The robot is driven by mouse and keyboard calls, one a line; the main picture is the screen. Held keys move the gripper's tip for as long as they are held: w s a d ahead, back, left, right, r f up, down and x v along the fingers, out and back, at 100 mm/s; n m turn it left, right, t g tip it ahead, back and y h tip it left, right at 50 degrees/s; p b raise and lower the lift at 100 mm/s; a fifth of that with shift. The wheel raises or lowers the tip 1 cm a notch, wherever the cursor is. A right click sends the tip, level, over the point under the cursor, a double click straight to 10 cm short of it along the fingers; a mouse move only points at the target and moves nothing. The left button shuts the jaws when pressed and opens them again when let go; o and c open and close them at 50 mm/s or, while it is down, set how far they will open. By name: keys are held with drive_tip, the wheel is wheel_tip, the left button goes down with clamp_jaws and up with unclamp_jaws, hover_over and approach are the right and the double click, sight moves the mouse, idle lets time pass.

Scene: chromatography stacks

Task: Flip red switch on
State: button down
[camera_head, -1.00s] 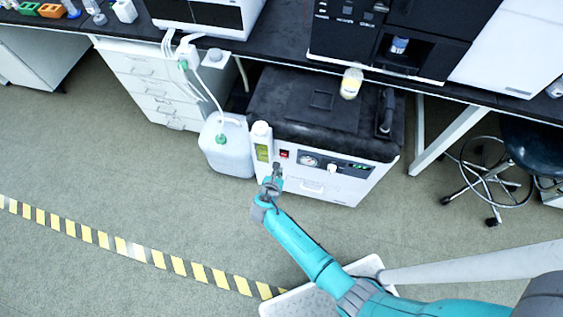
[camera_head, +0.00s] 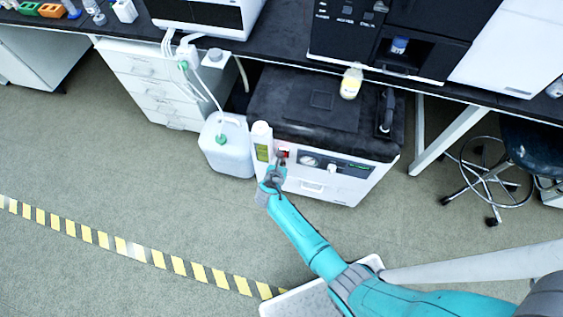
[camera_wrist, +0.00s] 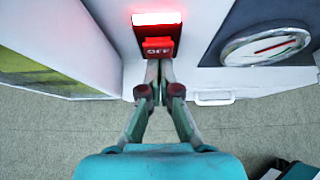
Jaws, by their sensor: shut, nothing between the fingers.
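The red switch (camera_wrist: 158,44) is on the white front panel of the machine under the bench. In the head view my gripper (camera_head: 278,165) is at the machine's front, just below the switch.
A round gauge (camera_wrist: 266,46) is right of the switch. A white bottle with a green label (camera_head: 262,142) stands close on the left, beside a larger white jug (camera_head: 228,150). The floor in front is clear.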

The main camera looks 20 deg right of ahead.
drive_tip(key=shift+r, duration=0.2)
drive_tip(key=shift+w+r, duration=0.1)
drive_tip(key=shift+r, duration=0.6)
